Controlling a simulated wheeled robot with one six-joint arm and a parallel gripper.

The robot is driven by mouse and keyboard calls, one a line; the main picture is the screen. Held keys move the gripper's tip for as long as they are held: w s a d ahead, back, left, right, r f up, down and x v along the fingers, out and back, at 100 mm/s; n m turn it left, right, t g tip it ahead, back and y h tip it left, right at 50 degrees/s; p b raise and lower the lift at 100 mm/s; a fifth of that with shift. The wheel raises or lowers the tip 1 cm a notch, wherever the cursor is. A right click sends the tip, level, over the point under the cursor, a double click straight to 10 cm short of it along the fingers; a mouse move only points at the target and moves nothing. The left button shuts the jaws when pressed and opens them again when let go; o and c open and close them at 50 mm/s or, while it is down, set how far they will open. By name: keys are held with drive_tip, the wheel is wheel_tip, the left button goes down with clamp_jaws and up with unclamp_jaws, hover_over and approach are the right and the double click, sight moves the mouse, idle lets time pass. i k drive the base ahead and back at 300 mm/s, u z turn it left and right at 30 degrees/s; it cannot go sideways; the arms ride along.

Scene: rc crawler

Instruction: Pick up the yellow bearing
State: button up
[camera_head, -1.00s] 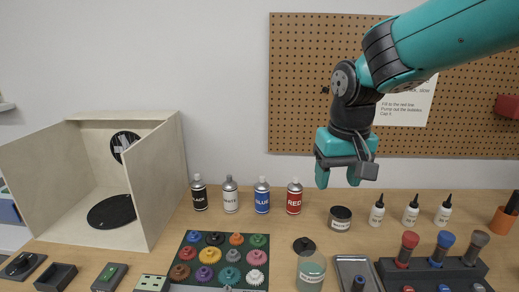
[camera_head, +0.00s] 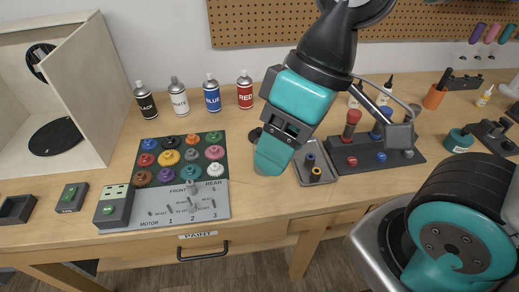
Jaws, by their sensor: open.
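The yellow bearing (camera_head: 316,175) looks like a small dark cylinder with a yellow band. It stands in the grey metal tray (camera_head: 304,177) near the table's front edge, with a blue-banded one (camera_head: 310,160) just behind it. My gripper (camera_head: 272,157) hangs over the table to the left of the tray, apart from the bearing. It is open and empty, seen side-on, with one teal finger in front hiding the other.
A dark green mat (camera_head: 222,136) with several coloured gears lies left, behind a grey numbered plate (camera_head: 150,212). A dark rack (camera_head: 372,160) with coloured-handled tools stands right of the tray. Spray cans (camera_head: 212,97) stand behind. My arm covers part of the table.

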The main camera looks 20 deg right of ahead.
sight(316, 173)
drive_tip(key=z, duration=1.95)
drive_tip(key=k, duration=1)
drive_tip(key=u, duration=1.4)
drive_tip(key=i, duration=0.5)
drive_tip(key=z, duration=0.05)
